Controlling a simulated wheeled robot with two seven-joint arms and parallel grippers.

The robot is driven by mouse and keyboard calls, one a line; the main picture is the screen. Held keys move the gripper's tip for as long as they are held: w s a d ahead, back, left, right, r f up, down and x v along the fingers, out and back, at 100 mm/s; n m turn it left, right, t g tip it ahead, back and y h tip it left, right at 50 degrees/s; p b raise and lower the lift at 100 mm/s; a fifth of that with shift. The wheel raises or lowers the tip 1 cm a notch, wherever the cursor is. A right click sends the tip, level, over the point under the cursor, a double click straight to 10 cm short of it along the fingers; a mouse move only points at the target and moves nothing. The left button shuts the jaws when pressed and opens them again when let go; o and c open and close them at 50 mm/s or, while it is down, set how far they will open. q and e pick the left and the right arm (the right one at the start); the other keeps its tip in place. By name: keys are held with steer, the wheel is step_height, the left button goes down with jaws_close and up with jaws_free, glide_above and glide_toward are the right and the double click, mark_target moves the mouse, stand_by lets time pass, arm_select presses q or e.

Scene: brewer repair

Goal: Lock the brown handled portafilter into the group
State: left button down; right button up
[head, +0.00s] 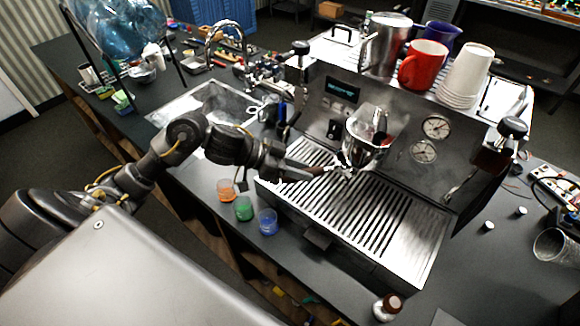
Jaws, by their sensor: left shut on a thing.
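The espresso machine (385,110) stands on the dark counter with its group (368,135) at the middle of its front panel. My left gripper (290,168) reaches in from the left above the drip tray (375,215). It is shut on the brown handle of the portafilter (318,170). The portafilter's head is just under the group, at the handle's right end. I cannot tell whether it touches the group or is seated in it. My right gripper is not in view.
A red mug (422,66), a metal pitcher (386,45) and stacked white cups (465,75) are on top of the machine. A brown-topped jar (388,306) stands at the front edge.

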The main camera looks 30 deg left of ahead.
mark_target(316, 167)
arm_select(q)
steer(key=shift+w+d+r+p, duration=0.1)
steer(key=shift+w+d+p, duration=0.5)
steer(key=shift+w+d, duration=0.75)
steer(key=shift+s+d, duration=0.1)
steer(key=shift+s, duration=0.05)
steer(key=shift+r+p, duration=0.2)
steer(key=shift+p, duration=0.35)
steer(key=shift+p, duration=0.4)
stand_by(0.5)
steer(key=shift+p, duration=0.8)
stand_by(1.2)
steer(key=shift+r+p, duration=0.4)
steer(key=shift+p, duration=0.5)
stand_by(0.8)
steer(key=shift+r, duration=0.4)
stand_by(0.9)
